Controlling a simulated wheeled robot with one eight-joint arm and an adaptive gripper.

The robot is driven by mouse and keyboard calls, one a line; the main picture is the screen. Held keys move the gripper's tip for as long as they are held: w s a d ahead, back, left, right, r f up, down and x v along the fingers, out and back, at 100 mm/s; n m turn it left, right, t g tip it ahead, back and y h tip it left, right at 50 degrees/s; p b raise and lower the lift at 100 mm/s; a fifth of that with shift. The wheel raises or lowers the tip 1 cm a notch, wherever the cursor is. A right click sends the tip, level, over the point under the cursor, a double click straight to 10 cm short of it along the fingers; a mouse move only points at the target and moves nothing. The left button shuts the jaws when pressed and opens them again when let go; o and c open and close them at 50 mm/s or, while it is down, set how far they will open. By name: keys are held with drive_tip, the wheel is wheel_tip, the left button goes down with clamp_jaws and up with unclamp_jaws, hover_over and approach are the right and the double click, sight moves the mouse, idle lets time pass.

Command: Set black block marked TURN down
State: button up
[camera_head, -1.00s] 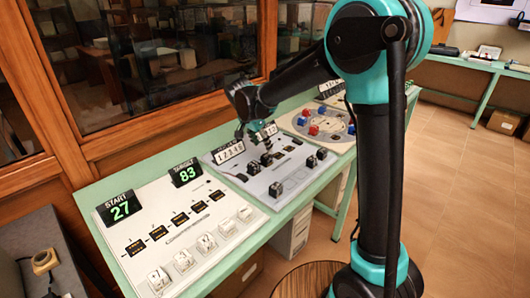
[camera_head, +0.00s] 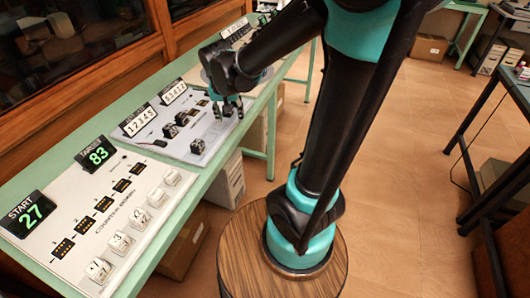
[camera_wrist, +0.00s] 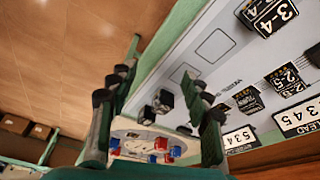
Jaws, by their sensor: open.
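Several small black blocks stand on the pale grey panel (camera_head: 207,132). One (camera_head: 197,146) is near its front edge; two more (camera_head: 170,130) (camera_head: 182,118) stand farther back. In the wrist view, one block reads 3-4 (camera_wrist: 268,16) and another 2-5 (camera_wrist: 285,80). I cannot read TURN on any block. My gripper (camera_head: 228,106) is open, low over the panel's right front part. In the wrist view its fingers (camera_wrist: 160,103) are spread wide. A dark block (camera_wrist: 163,100) shows between them in the picture, apart from both; its marking is unreadable.
A white counter board (camera_head: 120,205) with several white number cubes lies at the left, with displays START 27 (camera_head: 25,215) and TARGET 83 (camera_head: 95,153). Number signs (camera_head: 140,119) stand along the back. A round board with red and blue pieces (camera_wrist: 130,140) lies beyond.

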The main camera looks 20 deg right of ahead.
drive_tip(key=s+d+f+n, duration=0.1)
drive_tip(key=s+d+f, duration=0.3)
drive_tip(key=s, duration=0.3)
drive_tip(key=s+d+f+n+t+y, duration=0.1)
drive_tip(key=s+d+f+n, duration=0.1)
drive_tip(key=s+d, duration=0.3)
drive_tip(key=shift+s+f, duration=0.85)
drive_tip(key=shift+s, duration=0.1)
